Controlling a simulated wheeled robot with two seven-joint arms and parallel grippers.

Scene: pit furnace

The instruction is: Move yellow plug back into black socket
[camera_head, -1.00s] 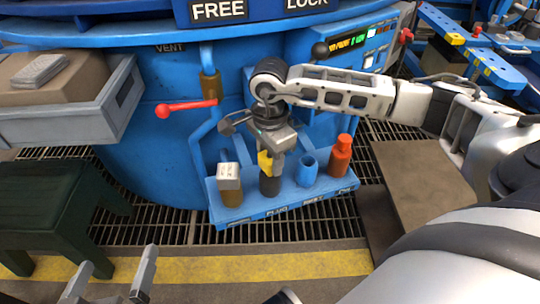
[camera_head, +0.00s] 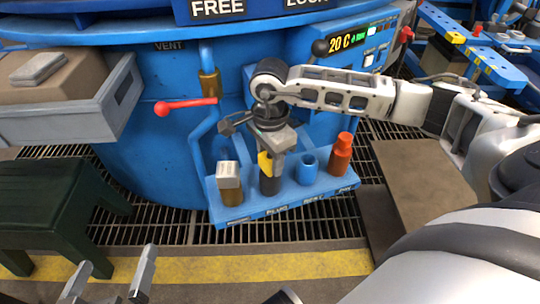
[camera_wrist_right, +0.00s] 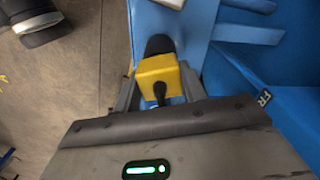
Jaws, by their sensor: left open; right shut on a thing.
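The yellow plug (camera_head: 264,163) is at the black socket (camera_head: 270,185) on the blue rack, in the head view. My right gripper (camera_head: 272,158) is over it and shut on the plug. In the right wrist view the yellow plug (camera_wrist_right: 158,78) sits between the fingers of my right gripper (camera_wrist_right: 158,95), with the black socket (camera_wrist_right: 159,44) right beyond it. I cannot tell how deep the plug sits in the socket. My left gripper (camera_head: 108,285) is open and empty at the bottom left, far from the rack.
The blue rack (camera_head: 285,204) also holds a grey-topped brass piece (camera_head: 229,183), a blue cup (camera_head: 307,168) and an orange-red bottle (camera_head: 341,155). A red lever (camera_head: 185,107) juts from the blue furnace (camera_head: 160,150). A grey tray (camera_head: 75,117) and a green stool (camera_head: 50,200) stand left.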

